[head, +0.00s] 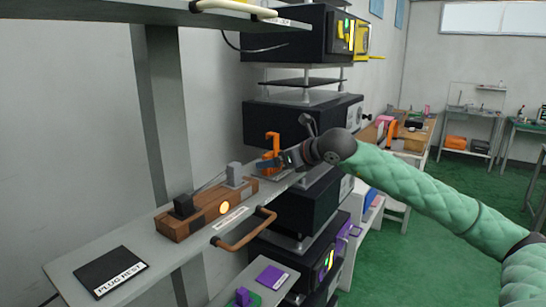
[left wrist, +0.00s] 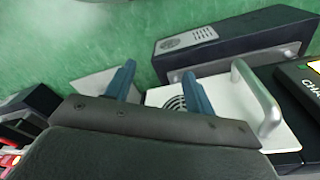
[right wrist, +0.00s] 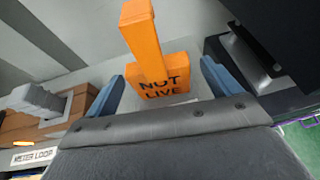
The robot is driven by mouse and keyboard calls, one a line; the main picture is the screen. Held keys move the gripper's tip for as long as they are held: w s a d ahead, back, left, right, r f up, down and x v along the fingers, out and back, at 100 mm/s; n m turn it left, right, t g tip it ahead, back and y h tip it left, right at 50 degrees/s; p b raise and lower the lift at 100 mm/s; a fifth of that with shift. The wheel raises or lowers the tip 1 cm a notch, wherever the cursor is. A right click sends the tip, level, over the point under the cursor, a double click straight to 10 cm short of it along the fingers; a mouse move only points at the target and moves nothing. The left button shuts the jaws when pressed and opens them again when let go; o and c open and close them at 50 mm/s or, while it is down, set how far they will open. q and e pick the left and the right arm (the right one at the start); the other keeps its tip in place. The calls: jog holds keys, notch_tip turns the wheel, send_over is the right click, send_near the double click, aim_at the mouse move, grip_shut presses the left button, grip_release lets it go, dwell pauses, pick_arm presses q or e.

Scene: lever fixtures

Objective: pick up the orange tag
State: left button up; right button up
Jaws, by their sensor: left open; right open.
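The orange tag (head: 272,143) stands upright at the far end of the grey shelf. In the right wrist view the tag (right wrist: 163,85) shows a tall bar above a block lettered "NOT LIVE". My right gripper (head: 266,162) is open beside the tag. In the right wrist view the right gripper (right wrist: 160,80) has one blue finger on each side of the tag, with gaps to both; whether the tag is between the fingertips or just beyond them I cannot tell. My left gripper (left wrist: 158,82) is open and empty, and shows only in the left wrist view.
A wooden block with a grey lever (head: 208,207) sits on the shelf near the tag. A brown handle (head: 245,230) juts from the shelf's front edge. Black instrument boxes (head: 305,120) stand close behind the tag. A white panel with a metal handle (left wrist: 255,95) is below my left gripper.

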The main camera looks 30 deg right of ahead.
jog(key=shift+p+x, duration=0.45)
jog(key=shift+x, duration=0.55)
pick_arm(q)
jog(key=f, duration=0.3)
jog(key=shift+s+a+f, duration=0.2)
jog(key=shift+a+f, duration=0.05)
jog(key=shift+a, duration=0.15)
pick_arm(e)
jog(key=c, duration=1.1)
jog(key=shift+o, duration=0.2)
jog(key=shift+r, duration=0.1)
